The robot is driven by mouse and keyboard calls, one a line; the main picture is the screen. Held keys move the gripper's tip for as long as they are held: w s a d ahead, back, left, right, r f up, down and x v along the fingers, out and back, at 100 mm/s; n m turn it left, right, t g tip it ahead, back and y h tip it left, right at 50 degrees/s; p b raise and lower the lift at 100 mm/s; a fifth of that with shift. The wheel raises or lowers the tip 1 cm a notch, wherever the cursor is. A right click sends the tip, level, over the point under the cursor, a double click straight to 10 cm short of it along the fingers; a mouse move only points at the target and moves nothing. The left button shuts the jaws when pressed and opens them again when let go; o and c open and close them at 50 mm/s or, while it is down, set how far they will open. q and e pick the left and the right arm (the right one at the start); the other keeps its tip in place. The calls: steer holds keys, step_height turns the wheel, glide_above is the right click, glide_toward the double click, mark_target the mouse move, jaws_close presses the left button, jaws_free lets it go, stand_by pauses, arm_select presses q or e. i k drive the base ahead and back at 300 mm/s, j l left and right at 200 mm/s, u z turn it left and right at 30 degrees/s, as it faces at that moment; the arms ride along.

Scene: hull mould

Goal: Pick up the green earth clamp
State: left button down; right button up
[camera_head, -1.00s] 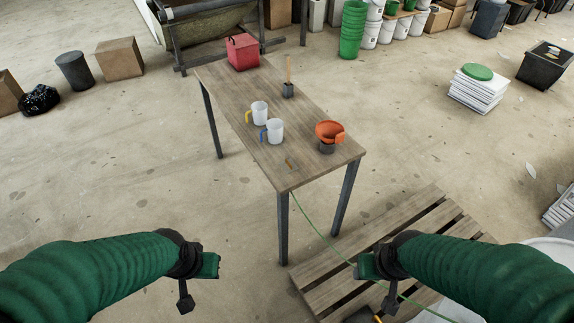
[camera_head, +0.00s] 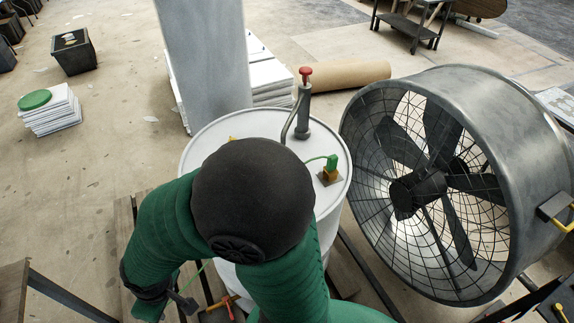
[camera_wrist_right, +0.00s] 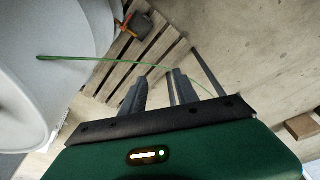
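A small green clamp (camera_head: 332,161), which looks like the earth clamp, sits on a brass-coloured block (camera_head: 328,176) on top of the white drum (camera_head: 215,135). My right gripper (camera_head: 168,304) is low at the left of the drum, partly cut by the frame edge, well away from the clamp. In the right wrist view its two fingers (camera_wrist_right: 159,80) stand apart with nothing between them. A green cable (camera_wrist_right: 110,61) passes beyond them, and the clamp is not seen there. My left gripper is out of view.
A red-topped hand pump (camera_head: 303,105) rises from the drum beside the clamp. A large fan (camera_head: 430,185) stands close at the right. A grey upright panel (camera_head: 205,60) is behind the drum. A pallet (camera_wrist_right: 150,45) lies under it, with an orange-and-black object (camera_wrist_right: 131,24) there.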

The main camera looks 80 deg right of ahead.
mark_target(331, 170)
steer(key=k+l+z, duration=0.1)
steer(key=z, duration=0.35)
steer(key=k+l+z, duration=0.15)
steer(key=z, duration=0.3)
steer(key=k+l+z, duration=0.1)
steer(key=z, duration=0.35)
steer(key=l+z, duration=0.25)
steer(key=z, duration=0.2)
steer(key=l+z, duration=0.2)
steer(key=z, duration=0.25)
